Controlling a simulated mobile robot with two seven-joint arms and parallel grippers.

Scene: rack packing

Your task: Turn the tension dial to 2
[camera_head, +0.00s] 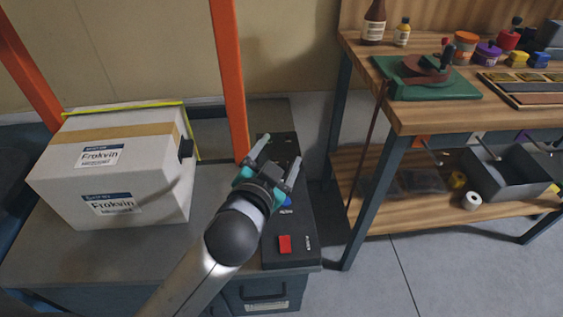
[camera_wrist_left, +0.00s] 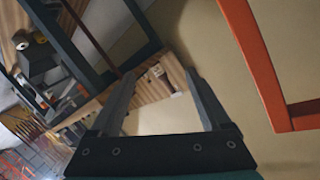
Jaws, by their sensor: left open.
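The black control panel (camera_head: 300,222) lies along the right side of the grey bench top. A red button (camera_head: 285,243) is near its front end, and a small blue part (camera_head: 287,202) shows just beside my gripper. My left gripper (camera_head: 280,150) is open over the rear half of the panel, with nothing between its fingers. The gripper hides part of the panel, so I cannot make out the tension dial or its setting. The left wrist view shows both open fingers (camera_wrist_left: 158,76), with wall and the wooden workbench beyond them, not the panel. My right gripper is not in view.
A white box (camera_head: 65,190) with a yellow strap stands on the bench (camera_head: 215,185) at left. Orange rack posts (camera_head: 229,80) rise behind, one close to my gripper. A wooden workbench (camera_head: 430,120) with bottles, jars and a green-based tool stands at right. Floor between is clear.

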